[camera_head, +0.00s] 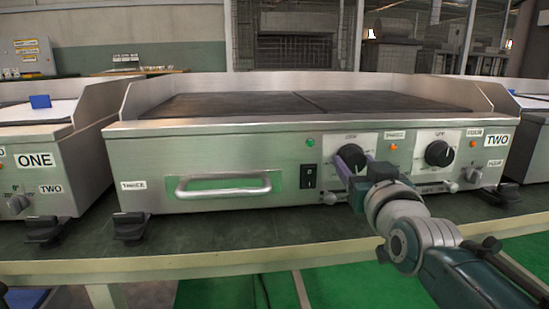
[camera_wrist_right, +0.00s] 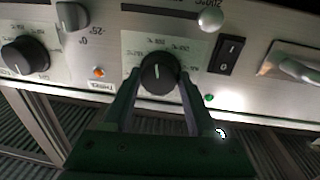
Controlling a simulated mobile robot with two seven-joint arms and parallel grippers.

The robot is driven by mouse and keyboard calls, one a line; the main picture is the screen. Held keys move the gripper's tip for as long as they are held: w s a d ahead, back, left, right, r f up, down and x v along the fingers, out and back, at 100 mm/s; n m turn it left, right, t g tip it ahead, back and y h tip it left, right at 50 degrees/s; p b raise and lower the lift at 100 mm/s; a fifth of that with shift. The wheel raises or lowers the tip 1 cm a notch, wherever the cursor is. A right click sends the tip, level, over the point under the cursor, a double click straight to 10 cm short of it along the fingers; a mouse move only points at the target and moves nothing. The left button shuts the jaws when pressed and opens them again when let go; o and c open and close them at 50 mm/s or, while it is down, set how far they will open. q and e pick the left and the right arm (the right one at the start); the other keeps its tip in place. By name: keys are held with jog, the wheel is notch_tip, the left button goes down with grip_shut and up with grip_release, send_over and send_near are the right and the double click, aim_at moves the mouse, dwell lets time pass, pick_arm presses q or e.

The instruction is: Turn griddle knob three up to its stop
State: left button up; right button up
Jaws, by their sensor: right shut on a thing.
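The griddle (camera_head: 230,137), labelled TWO, stands on the table with two black knobs on its front. Knob three (camera_wrist_right: 158,74), beside the small THREE label, has a white mark pointing up in the right wrist view, where the panel appears upside down. In the head view it is largely hidden behind my right gripper (camera_head: 354,160). In the right wrist view my right gripper (camera_wrist_right: 160,84) has one finger on each side of the knob and is shut on it. My left gripper is in neither view.
Knob four (camera_head: 438,153) is to the right of knob three. A black rocker switch (camera_head: 309,177) and a drawer handle (camera_head: 223,186) are to its left. Small grey knobs sit low on the panel. Unit ONE (camera_head: 60,165) stands at the left.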

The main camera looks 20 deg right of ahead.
dwell(0.4)
jog(key=o, duration=1.4)
jog(key=shift+c, duration=0.2)
jog(key=shift+s, duration=0.2)
jog(key=p+v, duration=0.4)
jog(key=v, duration=0.5)
jog(key=shift+s+a, duration=0.15)
jog(key=shift+s, duration=0.1)
